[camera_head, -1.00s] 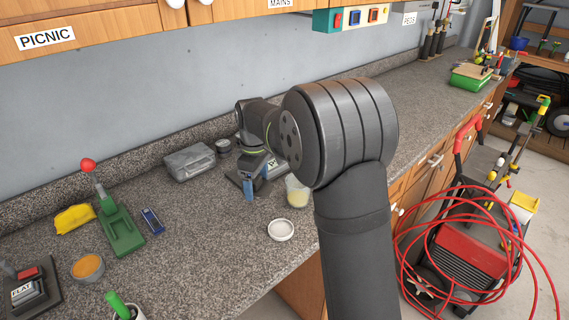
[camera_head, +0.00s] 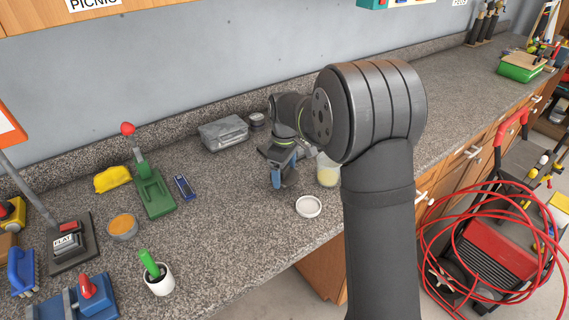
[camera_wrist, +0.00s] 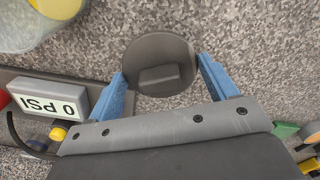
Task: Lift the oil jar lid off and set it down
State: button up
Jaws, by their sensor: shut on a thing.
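My gripper (camera_wrist: 168,85) has its two blue fingers against opposite sides of a dark grey round lid (camera_wrist: 158,50) with a raised block on top. The lid is seen from above in the wrist view, with speckled counter around it. In the head view my gripper (camera_head: 280,178) is over the counter, left of a clear jar (camera_head: 328,172) with yellow contents. That jar is cut off at the wrist view's top left (camera_wrist: 45,22). No cover shows on it. A shallow white round dish (camera_head: 308,206) lies on the counter in front of the jar.
A gauge reading 0 PSI (camera_wrist: 48,100) sits close by the left finger. A grey case (camera_head: 223,132) and a dark round tin (camera_head: 257,121) stand behind. A green lever press (camera_head: 153,190) and blue item (camera_head: 184,187) are left. Bare counter lies left of the white dish.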

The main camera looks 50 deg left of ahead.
jog(key=shift+f, duration=0.45)
jog(key=shift+f, duration=0.1)
jog(key=shift+f, duration=0.65)
jog(key=shift+f, duration=0.2)
jog(key=o, duration=0.9)
jog(key=shift+o, duration=0.2)
notch_tip(320, 180, up, 17)
jog(key=shift+r, duration=0.2)
